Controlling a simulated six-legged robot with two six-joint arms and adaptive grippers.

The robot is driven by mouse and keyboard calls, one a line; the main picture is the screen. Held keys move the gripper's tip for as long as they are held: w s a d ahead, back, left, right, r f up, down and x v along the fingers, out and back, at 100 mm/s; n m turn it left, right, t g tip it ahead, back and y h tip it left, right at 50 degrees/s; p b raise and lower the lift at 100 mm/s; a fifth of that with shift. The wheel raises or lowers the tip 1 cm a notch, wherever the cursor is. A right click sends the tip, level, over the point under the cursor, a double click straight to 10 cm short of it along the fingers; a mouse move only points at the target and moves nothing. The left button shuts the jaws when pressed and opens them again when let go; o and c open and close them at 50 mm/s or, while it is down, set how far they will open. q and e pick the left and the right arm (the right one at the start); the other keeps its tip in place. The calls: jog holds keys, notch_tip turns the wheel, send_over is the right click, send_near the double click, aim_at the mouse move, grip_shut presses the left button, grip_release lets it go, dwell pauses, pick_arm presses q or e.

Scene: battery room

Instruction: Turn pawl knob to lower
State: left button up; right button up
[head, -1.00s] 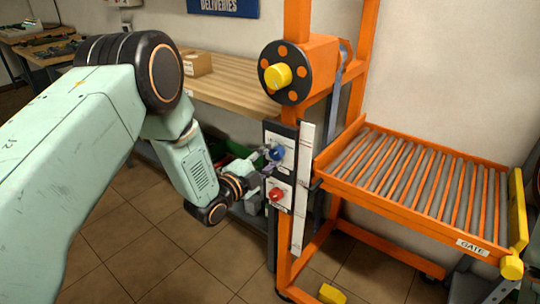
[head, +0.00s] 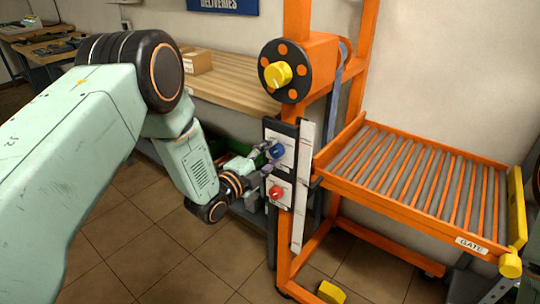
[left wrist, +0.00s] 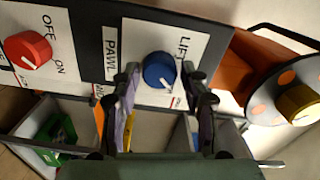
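The blue pawl knob (head: 276,151) is on a white plate marked PAWL and LIFT, on the dark panel of the orange lift post. In the left wrist view the knob (left wrist: 158,68) shows between my fingers, its white pointer line toward the lower right of the picture. Part of the plate's lettering is hidden by a finger. My left gripper (head: 259,161) is in front of the knob with its fingers spread. In the left wrist view the fingers of the gripper (left wrist: 160,84) stand on either side of the knob, with gaps visible.
A red OFF/ON knob (head: 276,192) sits just below the blue one. A yellow hub knob (head: 278,75) is above on the drum. The roller platform (head: 420,185) with its gate is to the right. A wooden bench (head: 235,84) is behind.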

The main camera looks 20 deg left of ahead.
pick_arm(q)
jog(key=shift+o, duration=1.1)
jog(key=v, duration=1.2)
